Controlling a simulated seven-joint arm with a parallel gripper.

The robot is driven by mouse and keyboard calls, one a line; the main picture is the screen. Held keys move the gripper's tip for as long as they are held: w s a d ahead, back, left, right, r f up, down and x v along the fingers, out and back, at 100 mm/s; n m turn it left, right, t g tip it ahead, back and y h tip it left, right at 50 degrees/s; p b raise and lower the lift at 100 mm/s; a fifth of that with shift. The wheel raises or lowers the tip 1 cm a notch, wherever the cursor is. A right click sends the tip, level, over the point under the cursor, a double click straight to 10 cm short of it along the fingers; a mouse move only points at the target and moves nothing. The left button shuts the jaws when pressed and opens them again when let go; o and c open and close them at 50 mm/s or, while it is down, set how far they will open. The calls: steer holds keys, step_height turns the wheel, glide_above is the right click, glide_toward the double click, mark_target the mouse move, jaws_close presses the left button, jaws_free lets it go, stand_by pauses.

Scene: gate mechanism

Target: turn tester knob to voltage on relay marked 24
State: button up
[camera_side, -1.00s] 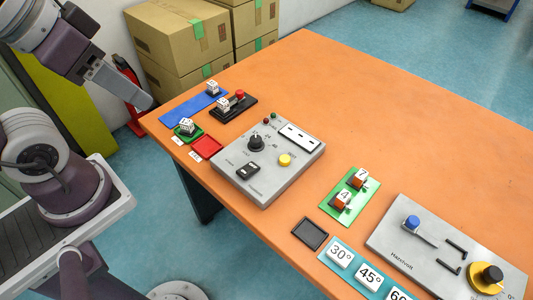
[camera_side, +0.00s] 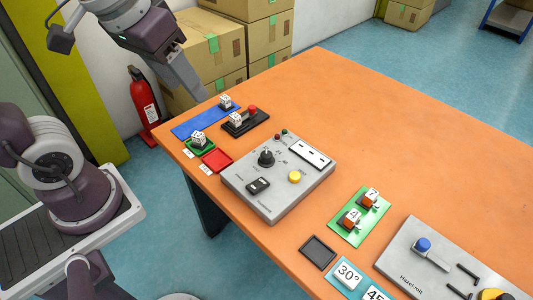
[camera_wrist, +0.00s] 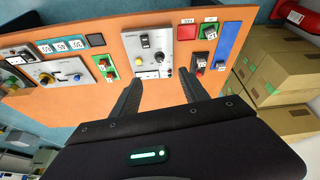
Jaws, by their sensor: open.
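The tester (camera_side: 282,196) is a grey panel near the table's left edge, with a black pointer knob (camera_side: 266,158), a black switch, a yellow button and a white socket strip. In the wrist view the tester (camera_wrist: 139,48) shows between my fingers, beyond their tips. White cube-like relays with dark marks stand on a green pad (camera_side: 198,139), a black base (camera_side: 235,119) and a blue strip (camera_side: 225,101). Their marks are too small to read surely. My gripper (camera_wrist: 160,82) is open and empty, up above the table's far left end and apart from the knob.
A red pad (camera_side: 217,161) lies beside the tester. A green plate (camera_side: 347,232) with two numbered blocks and another grey panel (camera_side: 432,258) with a blue knob lie to the right. Cardboard boxes (camera_side: 220,65) and a fire extinguisher (camera_side: 144,97) stand behind the table.

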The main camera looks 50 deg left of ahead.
steer(key=w+f+n+g, duration=0.2)
steer(key=w+f, duration=0.4)
steer(key=w, duration=0.4)
steer(key=n+g, duration=0.2)
steer(key=n, duration=0.1)
glide_above(266, 154)
step_height(266, 154, down, 16)
steer(key=shift+d+f, duration=0.1)
steer(key=shift+f, duration=0.1)
steer(key=shift+n, duration=0.3)
step_height(266, 154, down, 8)
steer(key=shift+f, duration=0.2)
steer(key=c, duration=1.1)
